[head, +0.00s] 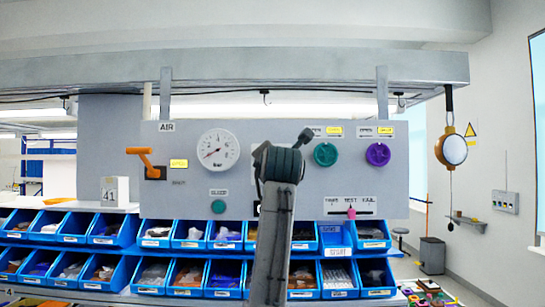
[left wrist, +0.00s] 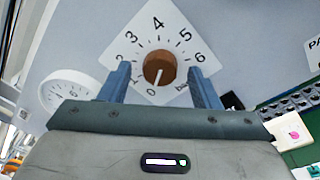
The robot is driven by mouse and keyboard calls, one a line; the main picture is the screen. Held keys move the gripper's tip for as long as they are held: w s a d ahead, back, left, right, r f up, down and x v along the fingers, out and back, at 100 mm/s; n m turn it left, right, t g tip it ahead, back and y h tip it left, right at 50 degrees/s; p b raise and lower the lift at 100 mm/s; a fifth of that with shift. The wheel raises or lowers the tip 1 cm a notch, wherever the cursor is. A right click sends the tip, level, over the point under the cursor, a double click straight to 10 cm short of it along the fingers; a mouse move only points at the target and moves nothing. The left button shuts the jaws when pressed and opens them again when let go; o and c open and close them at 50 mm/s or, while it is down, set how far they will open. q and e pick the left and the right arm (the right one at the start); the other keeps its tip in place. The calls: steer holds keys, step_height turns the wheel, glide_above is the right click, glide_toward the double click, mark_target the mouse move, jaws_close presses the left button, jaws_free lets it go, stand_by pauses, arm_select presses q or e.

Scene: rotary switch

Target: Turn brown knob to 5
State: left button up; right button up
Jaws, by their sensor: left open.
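The brown knob (left wrist: 160,68) sits at the middle of a white dial plate (left wrist: 158,22) marked with numbers, with 4 at the top and 5 to its upper right. Its white pointer line points down, slightly left, toward the 0. My left gripper (left wrist: 159,70) is open, with one finger on each side of the knob in the picture. I cannot tell whether the fingers touch it. In the head view my left arm covers the knob and most of its dial on the grey panel (head: 340,185). My right gripper is not in view.
A round gauge (head: 218,149) and an orange lever (head: 143,158) are left of the dial. A green knob (head: 326,154) and a purple knob (head: 378,154) are to its right. A pink slider (head: 351,212) is lower right. Blue bins (head: 156,233) stand below the panel.

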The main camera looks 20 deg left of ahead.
arm_select(q)
steer(key=shift+w+a, duration=0.1)
steer(key=shift+w, duration=0.2)
steer(key=c, duration=1)
steer(key=shift+f, duration=0.1)
